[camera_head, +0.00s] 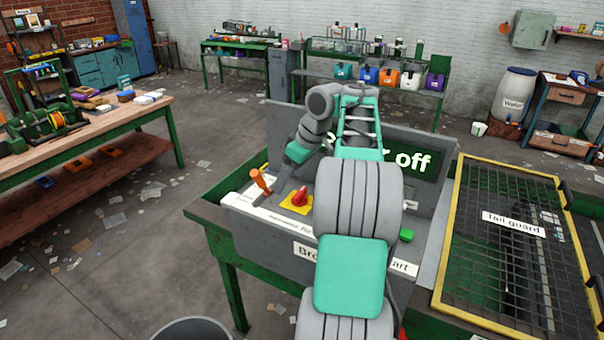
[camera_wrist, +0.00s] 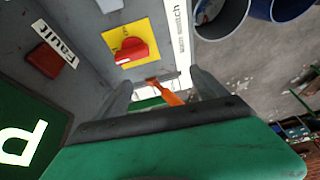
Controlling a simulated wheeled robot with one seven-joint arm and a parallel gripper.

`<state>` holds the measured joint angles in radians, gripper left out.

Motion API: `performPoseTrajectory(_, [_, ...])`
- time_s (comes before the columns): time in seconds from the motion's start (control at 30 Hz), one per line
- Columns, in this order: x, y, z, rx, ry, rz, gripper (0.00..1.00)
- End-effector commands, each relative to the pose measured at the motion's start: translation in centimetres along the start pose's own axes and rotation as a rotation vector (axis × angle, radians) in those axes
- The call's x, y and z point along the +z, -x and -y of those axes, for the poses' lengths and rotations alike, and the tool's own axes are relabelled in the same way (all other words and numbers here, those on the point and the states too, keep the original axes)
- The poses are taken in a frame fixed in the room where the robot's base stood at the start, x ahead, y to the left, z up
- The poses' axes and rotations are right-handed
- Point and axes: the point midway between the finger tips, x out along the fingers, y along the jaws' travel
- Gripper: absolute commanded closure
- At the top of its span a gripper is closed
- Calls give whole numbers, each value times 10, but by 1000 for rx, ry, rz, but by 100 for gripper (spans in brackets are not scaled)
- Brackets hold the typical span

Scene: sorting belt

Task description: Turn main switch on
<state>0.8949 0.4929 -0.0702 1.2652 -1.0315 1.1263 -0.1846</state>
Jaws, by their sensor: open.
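A red rotary knob (camera_head: 299,197) on a yellow plate sits on the grey control panel (camera_head: 262,225); in the wrist view the knob (camera_wrist: 132,49) is left of centre. A white strip (camera_wrist: 181,42) lettered "main switch" runs beside it. An orange-handled lever (camera_head: 261,181) stands at the panel's left end. My gripper (camera_wrist: 160,78) is open, with the orange handle (camera_wrist: 166,92) showing between its fingers in the wrist view. I cannot tell whether they touch it.
A red block (camera_wrist: 45,60) stands beside a "Fault" label. A green button (camera_head: 406,235) is at the panel's right. A yellow-framed "Tail guard" mesh (camera_head: 503,175) lies farther right. A grey bin (camera_head: 193,330) stands on the floor in front. A wooden workbench (camera_head: 120,115) is at left.

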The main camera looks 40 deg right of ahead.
Motion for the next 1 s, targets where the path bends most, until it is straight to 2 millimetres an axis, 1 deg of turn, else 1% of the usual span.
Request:
performPoseTrajectory(0.03, [13, 12, -23, 6, 12, 1, 18])
performPoseTrajectory(0.1, [27, 16, -39, 11, 35, 3, 18])
performPoseTrajectory(0.17, [33, 15, -45, 13, 46, 4, 18])
performPoseTrajectory(0.27, [36, 0, -46, 11, 52, 4, 18])
performPoseTrajectory(0.4, [38, -29, -46, 10, 47, 4, 18])
performPoseTrajectory(0.5, [37, -46, -46, 11, 48, 4, 18])
performPoseTrajectory(0.6, [36, -57, -47, 12, 48, 3, 18])
performPoseTrajectory(0.7, [35, -62, -47, 14, 47, 3, 18])
performPoseTrajectory(0.9, [35, -62, -47, 14, 47, 3, 18])
performPoseTrajectory(0.93, [35, -62, -47, 14, 47, 3, 19])
performPoseTrajectory(1.0, [35, -62, -47, 14, 47, 3, 25])
